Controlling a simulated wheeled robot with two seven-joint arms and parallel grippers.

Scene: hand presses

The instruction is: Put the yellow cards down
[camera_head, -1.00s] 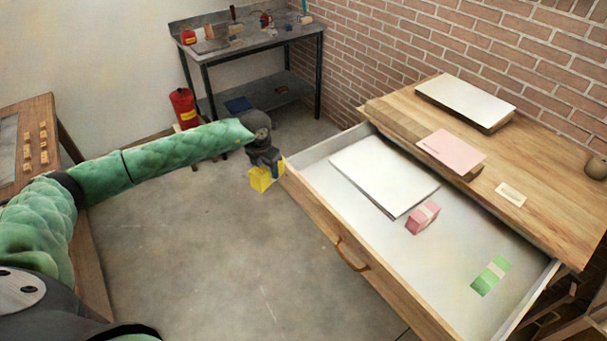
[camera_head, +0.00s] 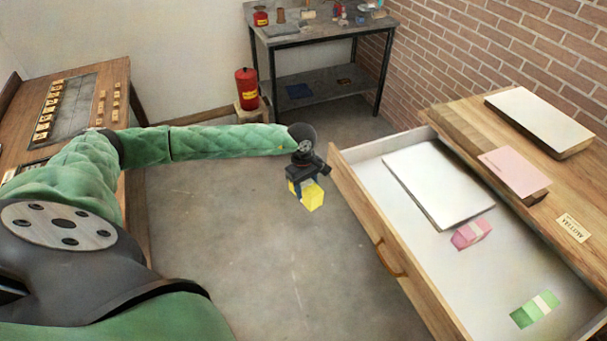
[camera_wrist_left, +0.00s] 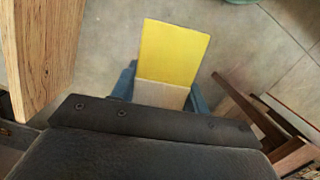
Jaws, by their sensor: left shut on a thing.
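The yellow cards (camera_head: 312,196) are a small block-like stack with a pale band. My left gripper (camera_head: 302,186) is shut on them and holds them in the air over the floor, just left of the open drawer's front. In the left wrist view the yellow cards (camera_wrist_left: 174,55) stick out beyond the blue fingers of the left gripper (camera_wrist_left: 160,90), with the pale band between the fingers. My right gripper is not in view.
The open drawer (camera_head: 365,205) holds a white board (camera_head: 437,182), pink cards (camera_head: 471,234) and green cards (camera_head: 534,310). A label (camera_head: 573,228) lies on the wooden desktop.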

